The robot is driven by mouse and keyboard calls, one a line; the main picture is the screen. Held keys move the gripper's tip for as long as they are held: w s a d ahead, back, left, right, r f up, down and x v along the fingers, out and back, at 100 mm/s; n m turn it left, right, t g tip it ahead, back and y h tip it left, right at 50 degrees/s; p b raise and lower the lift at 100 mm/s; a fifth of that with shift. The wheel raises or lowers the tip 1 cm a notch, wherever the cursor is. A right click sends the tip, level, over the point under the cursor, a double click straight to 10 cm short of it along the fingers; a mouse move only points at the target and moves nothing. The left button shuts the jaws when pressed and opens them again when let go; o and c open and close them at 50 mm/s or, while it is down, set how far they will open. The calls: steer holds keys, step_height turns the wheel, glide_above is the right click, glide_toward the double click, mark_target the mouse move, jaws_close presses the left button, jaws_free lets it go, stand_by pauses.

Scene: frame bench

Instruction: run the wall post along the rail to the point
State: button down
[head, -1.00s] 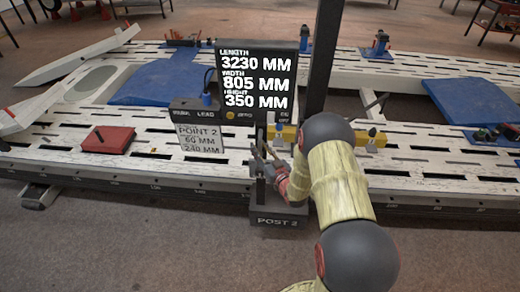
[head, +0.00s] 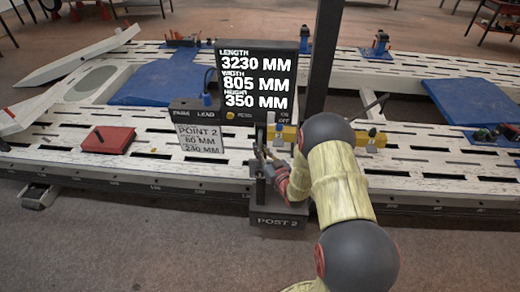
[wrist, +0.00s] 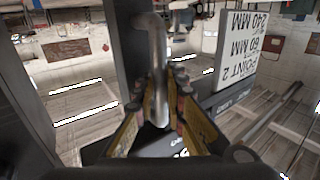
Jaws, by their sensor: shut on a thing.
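The wall post is a dark carriage labelled POST 2 (head: 281,221) at the bench's front edge, with a tall dark column (head: 322,50) above it. The rail (head: 150,187), with small marks, runs along that edge. My gripper (head: 262,160) is at the front of the post. In the wrist view my gripper (wrist: 160,90) has its fingers on both sides of a grey bent handle (wrist: 153,45) and is shut on it. A card (head: 200,139) reads POINT 2, 60 MM, 240 MM. The point itself cannot be made out on the rail.
A display (head: 257,80) reads length 3230, width 805, height 350 MM. A red block (head: 107,139) lies on the slotted bench (head: 60,150) at left. Blue mats (head: 470,105) and clamps lie farther back. The floor (head: 130,235) in front is clear.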

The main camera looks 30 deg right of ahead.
steer(key=shift+a, duration=0.1)
steer(key=w+a+b, duration=0.2)
steer(key=w+a, duration=0.3)
steer(key=a, duration=0.3)
steer(key=w+a+b, duration=0.3)
steer(key=w+a, duration=0.3)
steer(key=a, duration=0.2)
steer(key=w+a+b, duration=0.3)
steer(key=w+a, duration=0.2)
steer(key=a, duration=0.4)
steer(key=shift+w+f, duration=0.35)
steer(key=c, duration=2.1)
jaws_free()
steer(key=shift+s+r, duration=0.1)
steer(key=shift+c, duration=0.2)
steer(key=o, duration=0.3)
steer(key=shift+d+r, duration=0.1)
steer(key=shift+r, duration=0.1)
steer(key=s, duration=1.1)
steer(key=shift+s, duration=0.4)
